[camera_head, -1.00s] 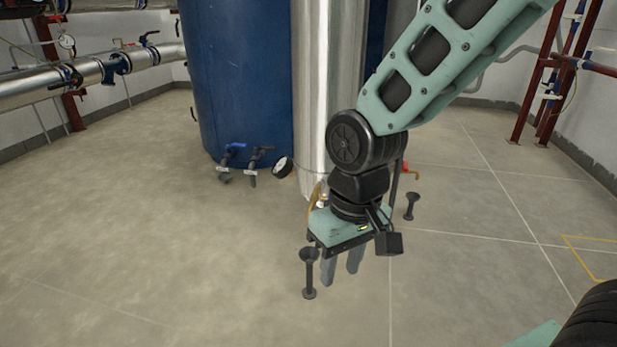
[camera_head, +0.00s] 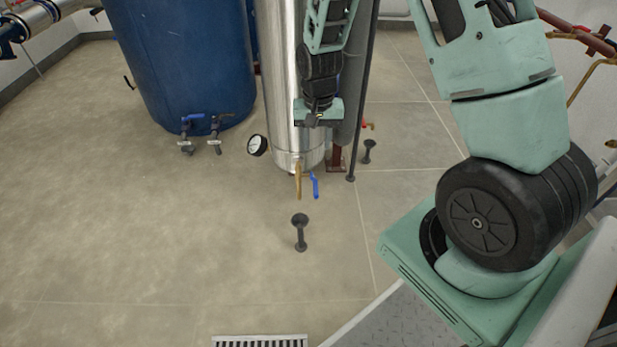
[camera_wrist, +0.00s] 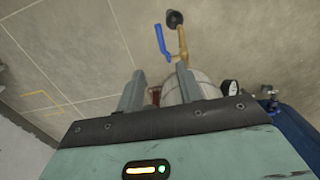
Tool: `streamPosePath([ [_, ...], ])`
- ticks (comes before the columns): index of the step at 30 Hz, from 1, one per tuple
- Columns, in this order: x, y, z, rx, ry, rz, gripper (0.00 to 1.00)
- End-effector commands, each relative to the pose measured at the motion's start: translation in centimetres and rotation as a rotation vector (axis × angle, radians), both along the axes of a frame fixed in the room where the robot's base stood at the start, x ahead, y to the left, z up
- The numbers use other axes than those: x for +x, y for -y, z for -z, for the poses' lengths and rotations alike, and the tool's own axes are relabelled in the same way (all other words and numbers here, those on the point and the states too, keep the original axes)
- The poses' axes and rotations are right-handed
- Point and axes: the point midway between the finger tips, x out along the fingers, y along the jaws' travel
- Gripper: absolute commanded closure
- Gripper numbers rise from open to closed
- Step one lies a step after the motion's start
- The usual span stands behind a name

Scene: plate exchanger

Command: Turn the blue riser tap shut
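A tap with a blue lever (camera_head: 315,185) is on the brass pipe (camera_head: 298,180) at the foot of the steel column. The lever hangs roughly along the pipe. In the wrist view the blue lever (camera_wrist: 161,42) is beyond my fingertips, beside the brass pipe (camera_wrist: 183,45). My gripper (camera_wrist: 160,78) is open and empty, its two fingers apart and not touching the lever. In the head view my gripper (camera_head: 318,118) is in front of the column, above the tap in the picture. Its fingers are hard to make out there.
The steel column (camera_head: 281,100) stands beside a blue tank (camera_head: 180,60), which has low taps (camera_head: 190,122). A round gauge (camera_head: 257,145) sticks out left of the column. Black floor funnels (camera_head: 300,230) stand nearby. Open floor (camera_head: 120,200) lies left.

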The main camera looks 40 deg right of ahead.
Motion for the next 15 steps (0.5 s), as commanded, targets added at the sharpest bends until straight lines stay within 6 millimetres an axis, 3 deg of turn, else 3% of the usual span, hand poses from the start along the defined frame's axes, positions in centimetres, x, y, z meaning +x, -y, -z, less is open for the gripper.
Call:
streamPosePath([
  [15,-0.1,-0.1,10.5,0.001,-0.004,-0.002,0.64],
])
